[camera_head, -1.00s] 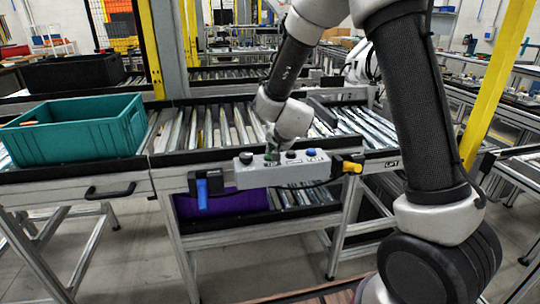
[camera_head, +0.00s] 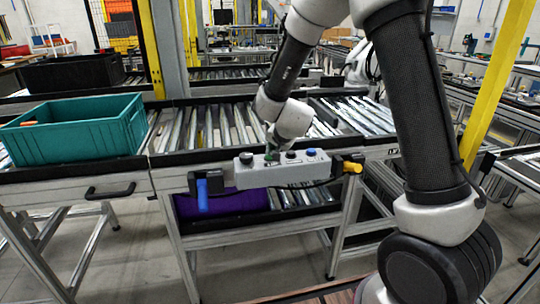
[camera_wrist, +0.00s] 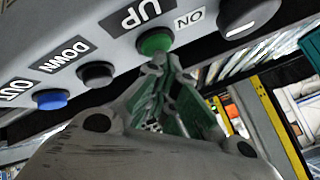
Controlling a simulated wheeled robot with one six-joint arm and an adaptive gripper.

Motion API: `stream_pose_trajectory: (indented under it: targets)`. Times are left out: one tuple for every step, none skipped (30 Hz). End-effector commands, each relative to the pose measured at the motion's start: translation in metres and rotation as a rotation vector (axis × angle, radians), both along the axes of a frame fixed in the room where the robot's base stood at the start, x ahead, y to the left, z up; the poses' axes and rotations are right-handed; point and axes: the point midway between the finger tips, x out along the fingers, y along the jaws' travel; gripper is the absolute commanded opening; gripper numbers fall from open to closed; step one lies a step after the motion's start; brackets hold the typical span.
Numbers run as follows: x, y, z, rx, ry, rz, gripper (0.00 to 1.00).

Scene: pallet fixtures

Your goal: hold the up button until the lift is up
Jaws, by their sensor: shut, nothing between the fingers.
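The grey control box (camera_head: 290,175) is fixed along the front of the conveyor. Its green up button (camera_wrist: 155,41), under the "UP" label, shows in the wrist view. My gripper (camera_wrist: 158,60) is shut and empty, its fingertips against or right at the green button; how far it is pressed cannot be told. In the head view my gripper (camera_head: 271,149) is over the box, partly covering the button. The lift appears to be the roller section (camera_head: 355,117) to the right, which looks about level with the rollers beside it.
The black down button (camera_wrist: 95,73) and blue out button (camera_wrist: 50,99) sit beside the up button; a dark knob (camera_wrist: 248,15) is on the other side. A teal crate (camera_head: 75,130) stands at the left. A purple bin (camera_head: 225,204) is under the conveyor.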

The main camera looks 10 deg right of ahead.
Motion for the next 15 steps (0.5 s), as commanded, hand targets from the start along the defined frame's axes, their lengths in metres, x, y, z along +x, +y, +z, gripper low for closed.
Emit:
stream_pose_trajectory:
  targets:
    - [0.0,0.0,0.0,0.0,0.001,0.0,0.0]
    - [0.0,0.0,0.0,0.0,0.001,0.0,0.0]
    - [0.0,0.0,0.0,0.0,0.001,0.0,0.0]
    - [0.0,0.0,0.001,0.0,0.001,-0.001,0.0]
    - [0.0,0.0,0.002,0.001,0.001,-0.002,0.0]
    - [0.0,-0.001,0.004,0.0,0.001,-0.002,0.0]
    - [0.0,-0.001,0.005,0.001,0.001,-0.004,0.0]
    - [0.0,-0.001,0.007,-0.001,0.001,-0.002,0.0]
    - [0.0,-0.001,0.01,-0.001,0.0,-0.003,0.0]
    - [0.0,-0.001,0.012,0.0,0.0,-0.004,0.0]
    - [0.0,-0.001,0.013,0.0,-0.001,-0.003,0.0]
    - [0.0,-0.001,0.015,0.0,0.0,-0.002,0.0]
    - [0.0,0.0,0.016,0.0,0.0,-0.002,0.0]
    - [0.0,0.0,0.017,0.0,0.0,-0.002,0.0]
    - [0.0,0.0,0.018,0.0,0.001,-0.001,0.0]
